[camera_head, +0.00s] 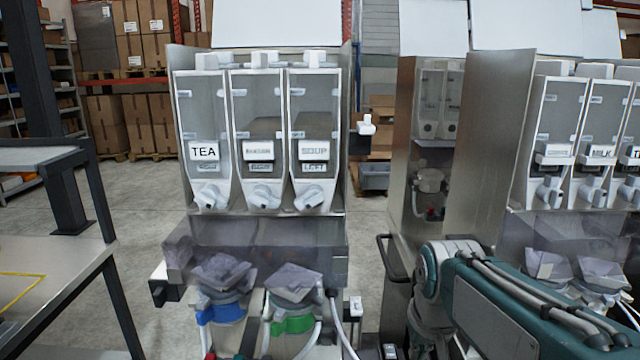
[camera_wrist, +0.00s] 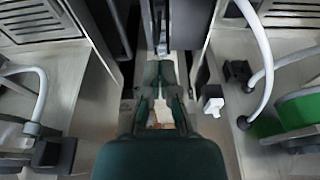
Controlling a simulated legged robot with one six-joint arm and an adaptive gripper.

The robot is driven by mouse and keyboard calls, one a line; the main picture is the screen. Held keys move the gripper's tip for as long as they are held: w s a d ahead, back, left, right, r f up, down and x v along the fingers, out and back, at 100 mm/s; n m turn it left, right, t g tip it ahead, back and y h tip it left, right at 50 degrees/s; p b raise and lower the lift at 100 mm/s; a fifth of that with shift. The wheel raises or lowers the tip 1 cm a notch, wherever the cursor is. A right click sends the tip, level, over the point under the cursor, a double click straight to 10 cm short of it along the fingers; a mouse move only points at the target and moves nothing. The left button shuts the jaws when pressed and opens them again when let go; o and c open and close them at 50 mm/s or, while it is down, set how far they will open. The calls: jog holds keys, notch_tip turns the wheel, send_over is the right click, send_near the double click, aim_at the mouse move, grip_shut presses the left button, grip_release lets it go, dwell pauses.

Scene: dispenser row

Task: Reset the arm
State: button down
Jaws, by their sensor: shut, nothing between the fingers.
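My teal arm (camera_head: 520,300) is folded low at the right of the head view, in front of the right-hand dispenser cabinet. Its gripper end cannot be made out there. In the wrist view my gripper (camera_wrist: 160,68) points away down a narrow gap between two metal cabinets. Its dark green fingers are shut and hold nothing.
A dispenser cabinet with TEA and SOUP labels (camera_head: 262,140) stands at the centre. Another with a MILK label (camera_head: 598,152) stands at the right. A table (camera_head: 50,290) stands at left.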

jog(key=s+f+t, duration=0.1)
jog(key=s+t, duration=0.1)
jog(key=s, duration=1.1)
jog(key=shift+t, duration=0.4)
